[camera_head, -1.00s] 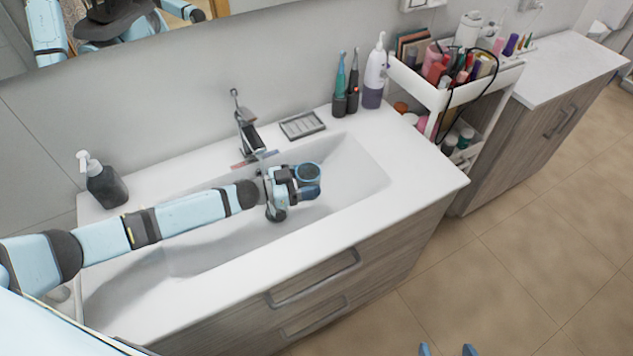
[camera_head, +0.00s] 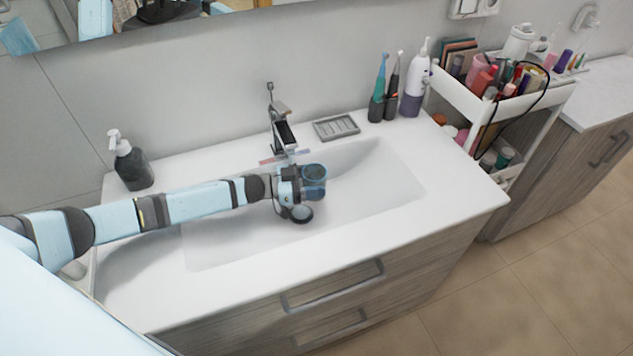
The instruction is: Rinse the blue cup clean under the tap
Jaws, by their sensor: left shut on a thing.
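My left gripper (camera_head: 294,184) reaches in from the left over the white sink basin (camera_head: 384,184). It is shut on the blue cup (camera_head: 316,182), a small dark-blue cup with a round rim, held just right of the gripper. The gripper hides part of the cup. The tap (camera_head: 283,133) stands at the back edge of the basin, behind the cup. Its outlet is partly hidden near the gripper, and I cannot tell whether water runs. My right gripper is not in view.
A dark soap dispenser (camera_head: 131,165) stands on the counter at left. A grey soap dish (camera_head: 336,127), toothbrushes (camera_head: 379,90) and a white-purple bottle (camera_head: 414,83) line the back. A white cart (camera_head: 468,101) full of cosmetics stands at right. The counter's front right (camera_head: 447,213) is clear.

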